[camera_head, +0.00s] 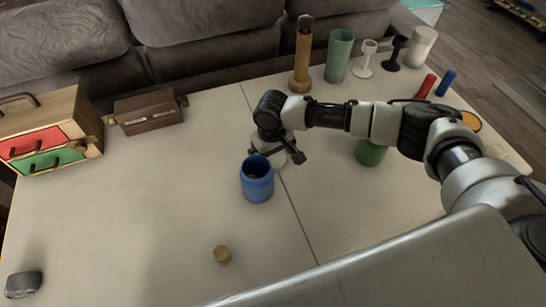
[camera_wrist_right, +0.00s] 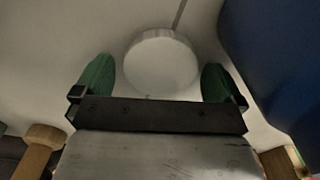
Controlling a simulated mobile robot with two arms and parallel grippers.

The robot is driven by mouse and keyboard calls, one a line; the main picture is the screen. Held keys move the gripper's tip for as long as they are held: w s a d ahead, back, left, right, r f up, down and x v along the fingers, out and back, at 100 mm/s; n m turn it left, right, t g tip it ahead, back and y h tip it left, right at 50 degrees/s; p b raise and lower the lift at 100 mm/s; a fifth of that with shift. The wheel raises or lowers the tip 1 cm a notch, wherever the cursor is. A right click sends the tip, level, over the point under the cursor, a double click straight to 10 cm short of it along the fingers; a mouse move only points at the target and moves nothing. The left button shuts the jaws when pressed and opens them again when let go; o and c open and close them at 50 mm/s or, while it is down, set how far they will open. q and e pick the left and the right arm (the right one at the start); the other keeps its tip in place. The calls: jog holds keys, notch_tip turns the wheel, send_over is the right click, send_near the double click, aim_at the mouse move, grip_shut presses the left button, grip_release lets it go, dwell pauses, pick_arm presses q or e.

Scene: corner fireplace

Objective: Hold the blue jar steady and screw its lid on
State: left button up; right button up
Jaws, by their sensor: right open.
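The blue jar (camera_head: 257,186) stands upright and open-topped near the middle of the table; part of its blue side fills the right of the right wrist view (camera_wrist_right: 285,60). A white round, lid-like disc (camera_wrist_right: 161,62) lies on the table beside it, between the green fingertips of my right gripper (camera_wrist_right: 157,78). My right gripper (camera_head: 290,155) is open, low over the table just behind and right of the jar. I cannot tell whether the fingers touch the disc. My left gripper is out of view.
A green cylinder (camera_head: 370,152) stands right, under my right arm. A drawer box (camera_head: 75,110), brown box (camera_head: 148,112) and several tall items, including a green cup (camera_head: 339,56), line the back. The left-middle table is clear.

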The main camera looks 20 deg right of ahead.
jog(key=c, duration=0.8)
jog(key=shift+r, duration=0.1)
notch_tip(320, 180, up, 4)
jog(key=shift+f, duration=0.2)
jog(key=s+d+r, duration=0.2)
jog(key=s, duration=0.1)
jog(key=s+d+r, duration=0.1)
jog(key=s+r, duration=0.2)
jog(key=s+d+r+p, duration=0.1)
jog(key=s+d+r, duration=0.1)
jog(key=s, duration=0.2)
jog(key=shift+s+d+r, duration=0.1)
jog(key=shift+d+r, duration=0.05)
jog(key=shift+d, duration=0.15)
